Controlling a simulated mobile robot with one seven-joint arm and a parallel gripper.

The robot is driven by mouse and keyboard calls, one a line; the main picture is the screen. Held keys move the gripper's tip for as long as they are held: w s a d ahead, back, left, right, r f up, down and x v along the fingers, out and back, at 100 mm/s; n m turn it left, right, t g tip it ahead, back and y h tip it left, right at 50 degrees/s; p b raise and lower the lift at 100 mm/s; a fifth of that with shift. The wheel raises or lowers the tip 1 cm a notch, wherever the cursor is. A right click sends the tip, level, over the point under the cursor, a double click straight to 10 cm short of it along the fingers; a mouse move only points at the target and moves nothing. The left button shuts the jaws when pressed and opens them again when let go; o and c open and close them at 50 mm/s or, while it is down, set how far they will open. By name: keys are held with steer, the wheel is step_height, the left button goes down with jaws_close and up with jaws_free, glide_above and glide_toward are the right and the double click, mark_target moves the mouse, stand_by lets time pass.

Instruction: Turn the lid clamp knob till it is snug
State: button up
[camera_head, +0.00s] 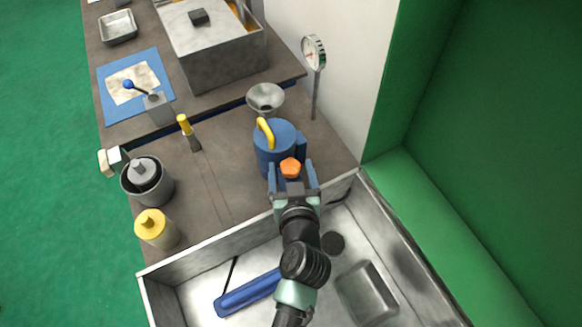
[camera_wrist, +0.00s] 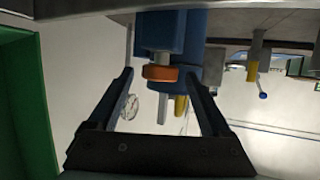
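The orange lid clamp knob (camera_head: 290,167) is on the front side of a blue lidded canister (camera_head: 268,145) with a yellow handle (camera_head: 265,131). My gripper (camera_head: 291,174) is open, with its two blue fingers on either side of the knob. In the wrist view, which looks upside down, the knob (camera_wrist: 160,73) shows between the spread fingers (camera_wrist: 160,79), with visible gaps on both sides. A grey stem stands beside the knob there. The fingers do not appear to touch the knob. How far they reach along it, I cannot tell.
A metal sink (camera_head: 345,215) lies below my arm, holding a blue object (camera_head: 245,293) and a grey tray (camera_head: 366,293). A metal funnel (camera_head: 265,98) and a dial gauge (camera_head: 314,52) on a post stand behind the canister.

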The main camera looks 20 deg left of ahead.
steer(key=b+v, duration=0.3)
steer(key=v, duration=1)
steer(key=shift+f, duration=0.1)
stand_by(0.5)
